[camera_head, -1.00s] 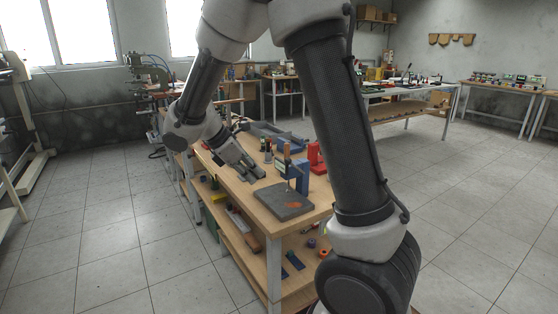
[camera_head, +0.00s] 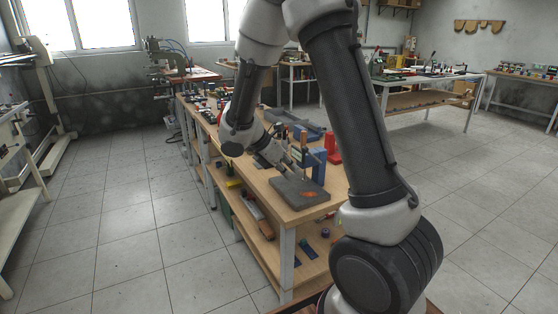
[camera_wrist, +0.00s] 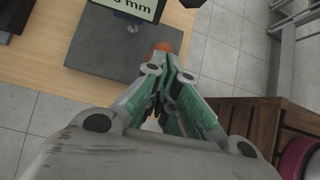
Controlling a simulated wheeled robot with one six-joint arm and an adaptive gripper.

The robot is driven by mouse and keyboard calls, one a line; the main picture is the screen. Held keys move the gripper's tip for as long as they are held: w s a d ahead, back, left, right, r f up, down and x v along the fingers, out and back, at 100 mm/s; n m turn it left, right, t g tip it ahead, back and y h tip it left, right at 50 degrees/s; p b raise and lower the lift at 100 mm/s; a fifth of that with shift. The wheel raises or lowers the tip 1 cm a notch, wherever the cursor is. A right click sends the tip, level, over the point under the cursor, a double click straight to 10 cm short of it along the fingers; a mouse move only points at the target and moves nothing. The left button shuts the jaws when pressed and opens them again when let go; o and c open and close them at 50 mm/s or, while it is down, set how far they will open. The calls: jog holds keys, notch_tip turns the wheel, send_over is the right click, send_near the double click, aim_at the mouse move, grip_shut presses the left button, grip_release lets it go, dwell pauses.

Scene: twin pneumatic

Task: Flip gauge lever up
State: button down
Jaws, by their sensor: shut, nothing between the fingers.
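The gauge stands on a dark grey base plate (camera_head: 298,192) at the near end of the wooden bench, with an upright blue-and-tan part (camera_head: 304,157). In the wrist view the same plate (camera_wrist: 110,55) lies beyond my fingers, and a display (camera_wrist: 138,8) reading "mm" shows at the top edge. An orange patch (camera_wrist: 170,46) shows just past my fingertips. I cannot make out the lever. My gripper (camera_wrist: 168,78) has its green-sided fingers together, empty, over the plate's near right edge. In the head view my gripper (camera_head: 276,160) is beside the gauge, partly hidden.
A red device (camera_head: 333,148) stands right behind the gauge. A blue-grey tray (camera_head: 292,122) lies farther back on the bench (camera_head: 318,208). A lower shelf (camera_head: 262,235) holds several items. A brown slatted wooden thing (camera_wrist: 265,120) is right of my gripper. Tiled floor lies open to the left.

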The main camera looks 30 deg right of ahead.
aim_at(311, 155)
jog(key=shift+w+d+r, duration=0.1)
jog(key=shift+d+r, duration=0.2)
jog(key=shift+r, duration=0.3)
jog(key=shift+d+r, duration=0.3)
jog(key=shift+r, duration=0.3)
jog(key=shift+w+d+r, duration=0.1)
jog(key=shift+d+r, duration=0.2)
jog(key=shift+r, duration=0.3)
